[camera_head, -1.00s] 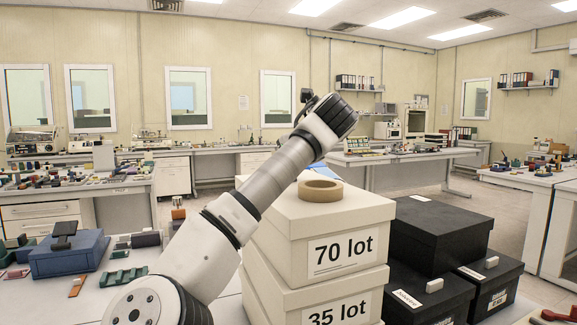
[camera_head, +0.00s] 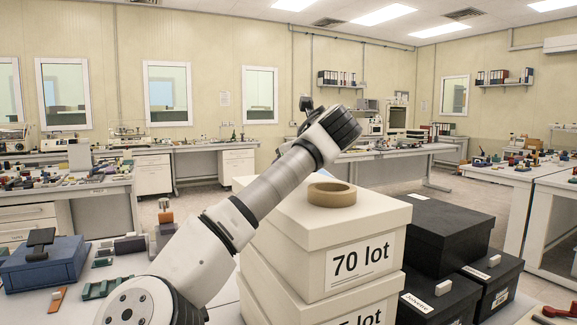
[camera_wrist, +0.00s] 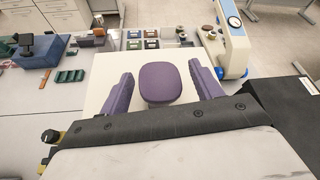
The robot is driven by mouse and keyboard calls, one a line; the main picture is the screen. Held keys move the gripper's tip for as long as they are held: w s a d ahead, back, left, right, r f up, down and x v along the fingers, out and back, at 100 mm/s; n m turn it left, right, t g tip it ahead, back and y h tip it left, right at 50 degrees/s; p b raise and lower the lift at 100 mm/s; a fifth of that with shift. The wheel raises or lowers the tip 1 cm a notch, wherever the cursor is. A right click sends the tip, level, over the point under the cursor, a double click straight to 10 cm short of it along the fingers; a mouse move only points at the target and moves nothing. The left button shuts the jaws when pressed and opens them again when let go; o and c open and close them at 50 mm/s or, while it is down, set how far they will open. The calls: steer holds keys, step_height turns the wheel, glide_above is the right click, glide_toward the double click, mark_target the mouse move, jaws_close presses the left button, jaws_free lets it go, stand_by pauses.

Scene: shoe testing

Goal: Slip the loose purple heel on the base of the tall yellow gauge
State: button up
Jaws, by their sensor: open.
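A purple oval piece (camera_wrist: 160,83), which looks like the loose heel, shows in the wrist view over a pale cream surface (camera_wrist: 98,75). My gripper (camera_wrist: 161,80) is open, with one purple finger on each side of it and visible gaps between. I cannot tell the height between fingers and heel. A tall gauge (camera_wrist: 232,38) with a round dial, a pale yellowish column and a blue base stands at the upper right of the wrist view. A yellow part with a black knob (camera_wrist: 49,136) peeks out at lower left, mostly hidden. The head view hides the gripper, heel and gauge.
Stacked cream boxes (camera_head: 310,237) with a tape roll (camera_head: 332,194) on top stand right of my arm in the head view. Black boxes (camera_head: 445,235) are beside them. A blue box (camera_head: 45,262) and green trays (camera_head: 105,287) lie at left.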

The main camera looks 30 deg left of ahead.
stand_by(0.3)
steer(key=c, duration=1.1)
steer(key=shift+c, duration=0.2)
step_height(320, 180, up, 20)
steer(key=p, duration=0.4)
steer(key=shift+p, duration=0.4)
steer(key=shift+f, duration=0.15)
